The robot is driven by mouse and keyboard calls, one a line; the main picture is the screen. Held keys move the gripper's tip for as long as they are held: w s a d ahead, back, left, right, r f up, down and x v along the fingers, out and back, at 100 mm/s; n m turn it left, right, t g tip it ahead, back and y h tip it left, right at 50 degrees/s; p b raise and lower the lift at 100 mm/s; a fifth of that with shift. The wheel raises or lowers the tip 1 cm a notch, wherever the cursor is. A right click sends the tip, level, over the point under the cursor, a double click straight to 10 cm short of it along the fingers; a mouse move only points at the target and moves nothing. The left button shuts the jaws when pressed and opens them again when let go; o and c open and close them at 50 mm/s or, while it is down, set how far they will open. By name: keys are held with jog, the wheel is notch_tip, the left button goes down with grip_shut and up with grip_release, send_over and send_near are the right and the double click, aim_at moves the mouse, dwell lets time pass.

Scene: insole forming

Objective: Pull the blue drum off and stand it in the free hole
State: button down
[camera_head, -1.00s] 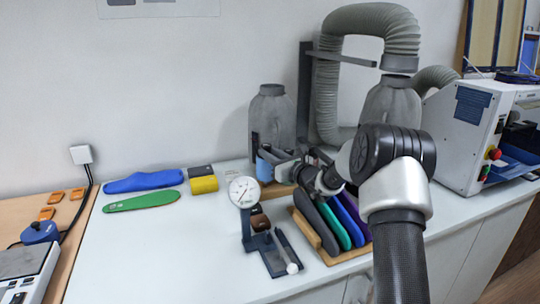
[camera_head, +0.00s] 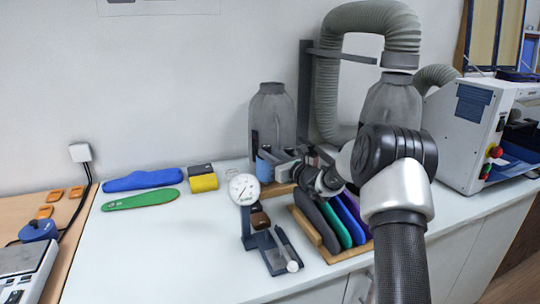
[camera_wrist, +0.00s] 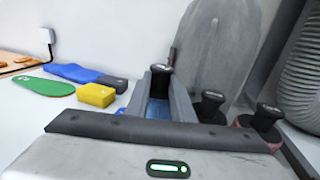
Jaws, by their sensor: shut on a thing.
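The blue drum (camera_head: 264,170) stands upright at the left end of a low wooden stand (camera_head: 277,189), beside a grey tank. My gripper (camera_head: 274,156) reaches it from the right, with its fingers around the drum's upper part. In the wrist view the two grey fingers of my gripper (camera_wrist: 165,100) are shut on the drum, whose blue side (camera_wrist: 157,109) and black top knob (camera_wrist: 161,78) show between them. Whether the drum's base is clear of the stand cannot be told. No free hole can be made out.
Two more black knobs (camera_wrist: 209,105) (camera_wrist: 265,115) stand to the right in the wrist view. A dial gauge (camera_head: 244,188) stands in front, a rack of coloured insoles (camera_head: 328,245) at right. Grey tanks (camera_head: 272,115) stand behind. The table's left front is clear.

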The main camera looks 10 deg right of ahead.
jog(key=shift+f+b, duration=1.2)
jog(key=shift+f, duration=0.05)
dwell(1.1)
jog(key=c, duration=1.5)
grip_release()
jog(key=shift+o, duration=0.2)
jog(key=shift+f, duration=0.1)
jog(key=shift+o, duration=0.5)
jog(key=shift+o, duration=0.8)
jog(key=shift+s+f, duration=0.1)
jog(key=shift+s+r+p, duration=0.15)
jog(key=shift+r+p, duration=0.55)
jog(key=shift+r, duration=0.95)
jog(key=shift+s+r+p, duration=0.15)
jog(key=shift+r+p, duration=0.5)
jog(key=shift+r, duration=1)
jog(key=shift+d, duration=0.1)
